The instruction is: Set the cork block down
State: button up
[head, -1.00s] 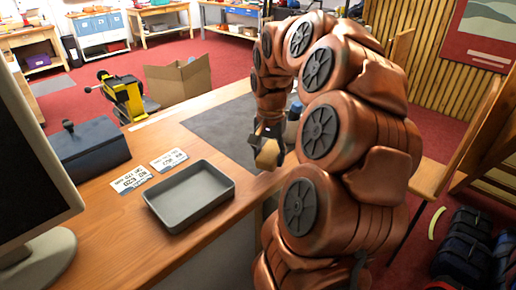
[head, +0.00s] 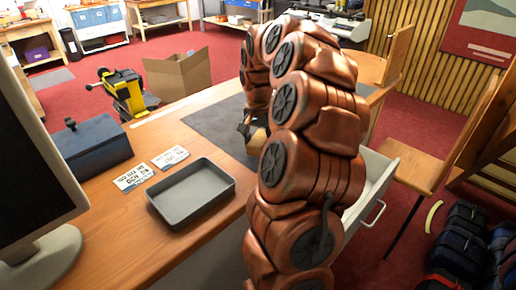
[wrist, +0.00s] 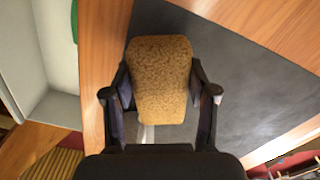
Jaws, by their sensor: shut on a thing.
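The cork block (wrist: 160,75) is a tan, speckled piece held between the two dark fingers of my gripper (wrist: 161,94) in the wrist view. In the head view the cork block (head: 258,138) shows only partly, behind my arm, with my gripper (head: 248,128) on it. My gripper is shut on the block's sides. Beneath the block in the wrist view lie the dark grey mat (wrist: 265,95) and some bare wood at its edge. I cannot tell whether the block touches the mat.
A grey tray (head: 192,194), two printed cards (head: 134,177) and a dark blue box (head: 92,148) stand left on the bench. A monitor (head: 32,150) is at the far left. An open drawer (head: 378,180) juts out at the right. The mat's left part (head: 212,122) is clear.

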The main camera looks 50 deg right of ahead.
jog(key=shift+f+p, duration=0.45)
jog(key=shift+f, duration=0.9)
jog(key=shift+f, duration=0.2)
jog(key=o, duration=1.1)
jog(key=shift+o, duration=0.2)
jog(key=shift+r, duration=0.15)
